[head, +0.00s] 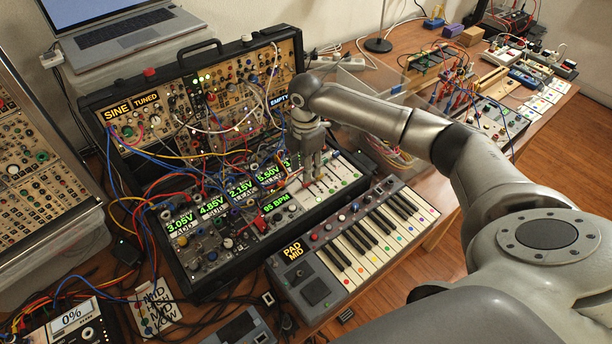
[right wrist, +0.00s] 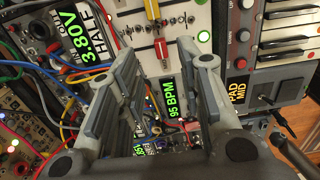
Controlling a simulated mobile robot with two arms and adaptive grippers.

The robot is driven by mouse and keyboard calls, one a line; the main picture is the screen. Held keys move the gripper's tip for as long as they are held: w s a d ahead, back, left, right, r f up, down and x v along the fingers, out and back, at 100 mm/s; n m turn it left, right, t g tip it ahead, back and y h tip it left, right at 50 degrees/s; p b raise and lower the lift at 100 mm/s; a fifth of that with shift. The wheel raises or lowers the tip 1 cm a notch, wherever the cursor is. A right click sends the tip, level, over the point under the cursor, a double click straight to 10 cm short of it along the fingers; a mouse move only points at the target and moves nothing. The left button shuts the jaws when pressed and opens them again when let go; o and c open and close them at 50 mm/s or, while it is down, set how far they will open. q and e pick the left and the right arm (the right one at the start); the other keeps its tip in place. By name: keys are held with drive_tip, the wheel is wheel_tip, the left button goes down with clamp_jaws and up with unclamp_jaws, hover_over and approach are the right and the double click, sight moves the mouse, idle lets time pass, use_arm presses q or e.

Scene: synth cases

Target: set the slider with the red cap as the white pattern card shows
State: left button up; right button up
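The white pattern card (head: 156,308) lies at the lower left in the head view. There the red cap (right wrist: 160,48) stands below a yellow one, roughly between my fingertips. My right gripper (head: 309,172) is open above the panel, its fingers (right wrist: 160,58) apart with nothing between them that I can see held. My left gripper is out of view.
Patch cables loop over the synth case (head: 225,130) left of the gripper. A keyboard (head: 375,235) marked PAD MID stands in front. A display (right wrist: 172,100) reads 95 BPM. A laptop (head: 125,22) sits behind. More cards and cabled boxes occupy the right table.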

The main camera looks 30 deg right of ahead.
wheel_tip(320, 180, up, 7)
drive_tip(key=shift+f, duration=0.2)
idle(0.6)
